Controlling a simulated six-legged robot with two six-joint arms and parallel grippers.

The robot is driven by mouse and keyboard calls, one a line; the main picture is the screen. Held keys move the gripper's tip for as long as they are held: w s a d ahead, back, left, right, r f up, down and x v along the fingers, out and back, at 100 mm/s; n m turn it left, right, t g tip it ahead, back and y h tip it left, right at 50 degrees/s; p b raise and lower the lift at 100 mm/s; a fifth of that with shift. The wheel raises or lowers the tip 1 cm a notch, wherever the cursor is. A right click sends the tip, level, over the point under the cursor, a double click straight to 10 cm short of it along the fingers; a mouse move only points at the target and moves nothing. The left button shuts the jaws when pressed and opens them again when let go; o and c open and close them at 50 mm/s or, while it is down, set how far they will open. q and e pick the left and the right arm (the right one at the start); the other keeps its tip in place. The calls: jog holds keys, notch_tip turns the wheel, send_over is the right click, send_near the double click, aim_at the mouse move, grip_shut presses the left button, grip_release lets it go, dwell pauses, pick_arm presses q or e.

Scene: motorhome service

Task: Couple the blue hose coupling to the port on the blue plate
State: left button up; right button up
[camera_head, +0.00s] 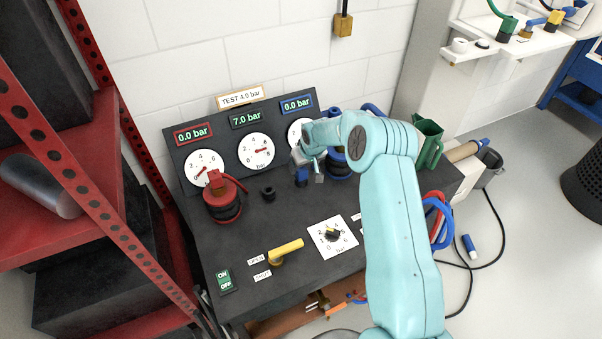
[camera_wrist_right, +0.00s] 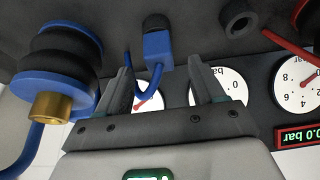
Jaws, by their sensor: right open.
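The blue hose coupling (camera_head: 301,178) is a small blue block on a short black peg on the dark bench; its blue hose loops away in the wrist view (camera_wrist_right: 158,48). The blue plate (camera_head: 338,171), with black rings, is partly hidden by my right arm; in the wrist view the blue plate (camera_wrist_right: 82,88) shows a brass port (camera_wrist_right: 50,106). My right gripper (camera_head: 309,168) is open and empty close to the coupling. In the wrist view its fingers (camera_wrist_right: 163,82) point toward the coupling, which appears nearer the left finger. I cannot tell whether they touch. My left gripper is out of view.
A red plate (camera_head: 222,208) with a red coupling and hose stands left; an empty black peg (camera_head: 268,193) is beside it. A gauge panel (camera_head: 228,150) rises behind. A yellow lever (camera_head: 286,251) and dial plate (camera_head: 333,237) sit in front. A red shelf (camera_head: 60,180) is left.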

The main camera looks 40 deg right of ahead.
aim_at(301, 169)
jog(key=x, duration=0.5)
jog(key=shift+r, duration=0.1)
jog(key=c, duration=1.1)
notch_tip(301, 169, up, 20)
